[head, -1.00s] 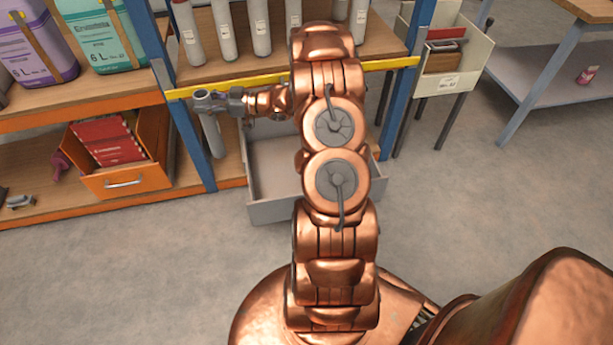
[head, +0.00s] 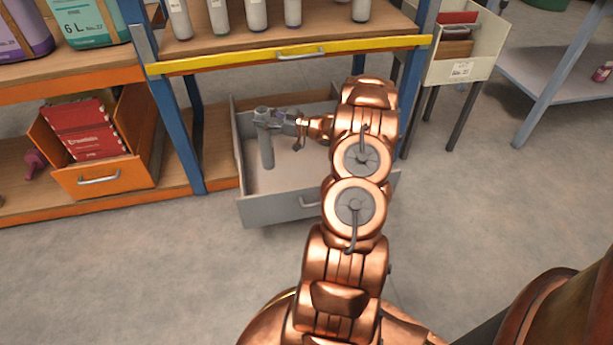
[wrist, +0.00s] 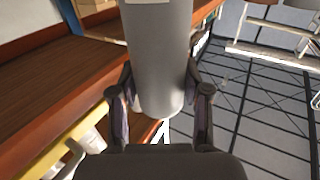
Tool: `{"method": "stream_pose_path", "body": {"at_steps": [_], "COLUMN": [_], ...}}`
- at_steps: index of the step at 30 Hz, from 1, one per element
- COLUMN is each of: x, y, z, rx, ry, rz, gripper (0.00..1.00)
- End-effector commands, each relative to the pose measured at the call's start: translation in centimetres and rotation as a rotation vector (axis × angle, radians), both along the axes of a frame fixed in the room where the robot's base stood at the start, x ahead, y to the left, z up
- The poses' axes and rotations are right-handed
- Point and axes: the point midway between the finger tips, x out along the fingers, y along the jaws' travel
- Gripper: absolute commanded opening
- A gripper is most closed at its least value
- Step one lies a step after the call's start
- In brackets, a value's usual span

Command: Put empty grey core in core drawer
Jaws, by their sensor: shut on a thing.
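A grey cylindrical core (head: 266,150) hangs upright in my gripper (head: 264,116), over the inside of the open grey drawer (head: 275,209). In the wrist view the core (wrist: 160,60) stands between the two fingers of my gripper (wrist: 160,108), which are shut on it. The drawer is pulled out below the yellow-edged shelf. I cannot tell whether the core's lower end touches the drawer floor. Part of the drawer's right side is hidden behind my arm.
Several grey cores (head: 256,14) stand on the shelf above, behind a yellow front edge (head: 230,60). A blue post (head: 165,110) rises left of the drawer. An orange drawer (head: 103,180) with red packets stands further left. A pale bin (head: 462,55) is at right.

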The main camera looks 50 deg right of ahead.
Motion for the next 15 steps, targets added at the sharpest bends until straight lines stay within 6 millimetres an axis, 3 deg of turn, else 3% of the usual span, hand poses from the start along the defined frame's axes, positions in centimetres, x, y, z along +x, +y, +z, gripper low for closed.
{"method": "stream_pose_path", "body": {"at_steps": [1,4,15], "x": [-0.5,-1.1,-2.0], "y": [-1.0,-2.3,-4.3], "z": [-2.3,-4.1,-7.1], "rx": [0.000,-0.002,-0.002], "ry": [0.000,0.002,0.005], "rz": [-0.015,-0.036,-0.066], "gripper": [0.15,0.15,0.15]}}
